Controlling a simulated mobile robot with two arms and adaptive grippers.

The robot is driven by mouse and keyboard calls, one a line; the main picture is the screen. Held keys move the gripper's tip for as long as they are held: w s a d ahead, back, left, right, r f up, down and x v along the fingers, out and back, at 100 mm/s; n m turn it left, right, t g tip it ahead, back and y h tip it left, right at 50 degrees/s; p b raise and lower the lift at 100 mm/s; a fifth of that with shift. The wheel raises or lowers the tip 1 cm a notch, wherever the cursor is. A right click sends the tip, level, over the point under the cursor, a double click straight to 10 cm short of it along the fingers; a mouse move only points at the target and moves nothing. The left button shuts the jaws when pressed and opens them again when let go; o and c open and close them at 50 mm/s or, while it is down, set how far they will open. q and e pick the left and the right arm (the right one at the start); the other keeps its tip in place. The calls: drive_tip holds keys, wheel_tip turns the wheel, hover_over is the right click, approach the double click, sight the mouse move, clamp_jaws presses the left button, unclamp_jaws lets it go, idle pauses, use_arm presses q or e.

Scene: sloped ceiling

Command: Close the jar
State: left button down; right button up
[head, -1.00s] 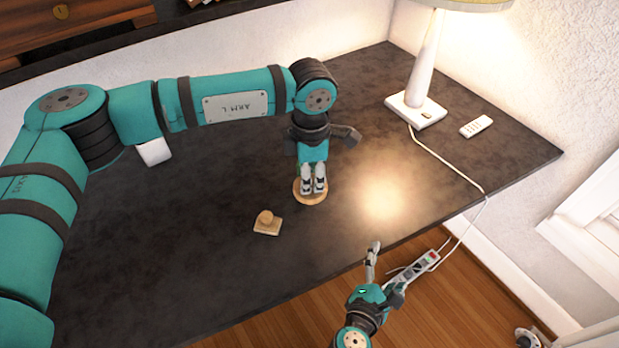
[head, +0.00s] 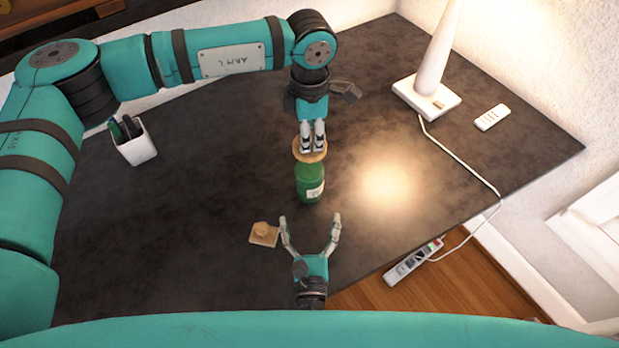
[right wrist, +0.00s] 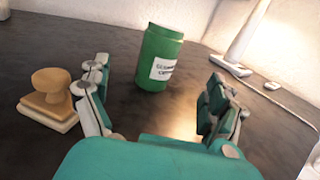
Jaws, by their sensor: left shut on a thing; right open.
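The green jar (head: 310,188), with a white label, stands upright on the dark desk. In the right wrist view the jar (right wrist: 158,52) shows no lid on it. My left gripper (head: 312,148) is shut on a round tan wooden lid (head: 299,152). In the head view the lid appears just beyond the jar's top; its height above the desk is hard to tell. My right gripper (head: 311,220) is open and empty on the near side of the jar, its fingers pointing toward the jar, apart from it. It also shows in the right wrist view (right wrist: 158,85).
A wooden stamp (head: 264,235) lies left of my right gripper, close to its left finger. A white pen cup (head: 137,147) stands at left. A lamp (head: 428,95) and remote (head: 492,117) are at right. A power strip (head: 413,262) is beyond the desk's front edge.

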use_arm(q)
drive_tip(key=shift+w, duration=0.1)
use_arm(e)
drive_tip(key=shift+w, duration=0.3)
use_arm(q)
drive_tip(key=shift+w+f, duration=0.15)
drive_tip(key=shift+w, duration=0.1)
use_arm(e)
drive_tip(key=w, duration=1.2)
drive_tip(key=shift+f, duration=0.1)
drive_tip(key=shift+c, duration=0.3)
drive_tip(key=c, duration=1.7)
use_arm(q)
hover_over(309, 167)
drive_tip(key=shift+f, duration=2.5)
drive_tip(key=shift+f, duration=0.1)
drive_tip(key=shift+f, duration=0.8)
